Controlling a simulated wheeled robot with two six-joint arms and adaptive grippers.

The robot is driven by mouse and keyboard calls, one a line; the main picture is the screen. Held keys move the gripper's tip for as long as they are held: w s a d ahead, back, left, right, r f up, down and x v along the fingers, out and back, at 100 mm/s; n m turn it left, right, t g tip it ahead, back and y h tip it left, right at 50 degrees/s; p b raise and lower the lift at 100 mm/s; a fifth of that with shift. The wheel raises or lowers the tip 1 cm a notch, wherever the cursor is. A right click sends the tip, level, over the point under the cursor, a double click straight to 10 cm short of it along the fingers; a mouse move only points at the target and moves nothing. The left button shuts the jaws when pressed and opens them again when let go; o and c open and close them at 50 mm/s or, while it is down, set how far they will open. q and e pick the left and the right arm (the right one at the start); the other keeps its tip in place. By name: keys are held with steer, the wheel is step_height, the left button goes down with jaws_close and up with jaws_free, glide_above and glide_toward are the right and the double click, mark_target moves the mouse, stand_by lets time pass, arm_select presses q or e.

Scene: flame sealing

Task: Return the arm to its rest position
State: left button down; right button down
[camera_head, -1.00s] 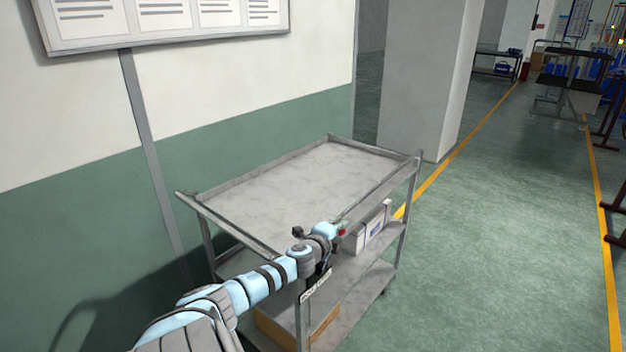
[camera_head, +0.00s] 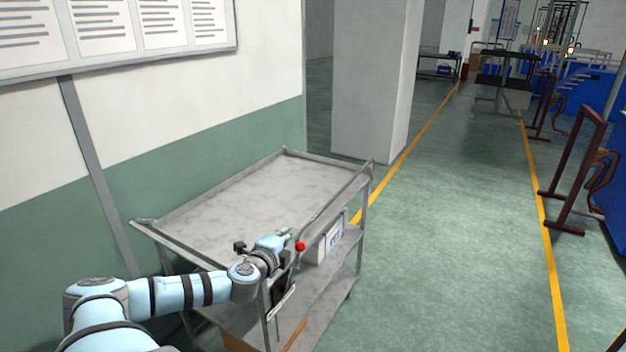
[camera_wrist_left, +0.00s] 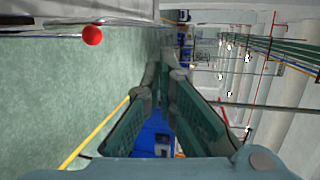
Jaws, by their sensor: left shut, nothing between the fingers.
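My left arm (camera_head: 180,292) comes in from the lower left and reaches out over the near side of a grey cart (camera_head: 290,151). My left gripper (camera_head: 285,236) is small in the head view, by the cart's near right rail. In the left wrist view the gripper's two green-grey fingers (camera_wrist_left: 165,72) come together at their tips, with nothing between them. A red ball (camera_head: 300,246) shows beside the gripper, and in the left wrist view (camera_wrist_left: 92,35) it is left of the fingers. What it is fixed to cannot be told. My right gripper is not in view.
The cart's top shelf is bare; a white box (camera_head: 330,240) sits on a lower shelf. A wall with a notice board (camera_head: 237,22) is at left, a pillar (camera_head: 372,85) behind. Open green floor (camera_head: 455,240) lies right, with yellow lines and dark frames (camera_head: 575,170) beyond.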

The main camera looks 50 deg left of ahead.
arm_select(q)
steer(key=s+d+f+n+g+h, duration=0.2)
steer(key=s+d+f+n+g, duration=0.5)
steer(key=s+d+f, duration=0.65)
steer(key=s+d+f+n+g+h, duration=0.1)
steer(key=s+d+f+n+h, duration=0.1)
steer(key=s+d, duration=0.5)
steer(key=s+d+f+n+g+h, duration=0.1)
steer(key=s+d+n+g+h, duration=0.15)
steer(key=d, duration=0.95)
step_height(320, 180, down, 23)
steer(key=s+a+b, duration=0.1)
steer(key=a+b, duration=0.2)
steer(key=s+f+g+b, duration=0.2)
steer(key=s+f+b, duration=0.1)
steer(key=s+f, duration=1.1)
steer(key=shift+a+f+n, duration=0.15)
steer(key=shift+f+n, duration=0.2)
steer(key=shift+f, duration=0.5)
steer(key=shift+s, duration=0.1)
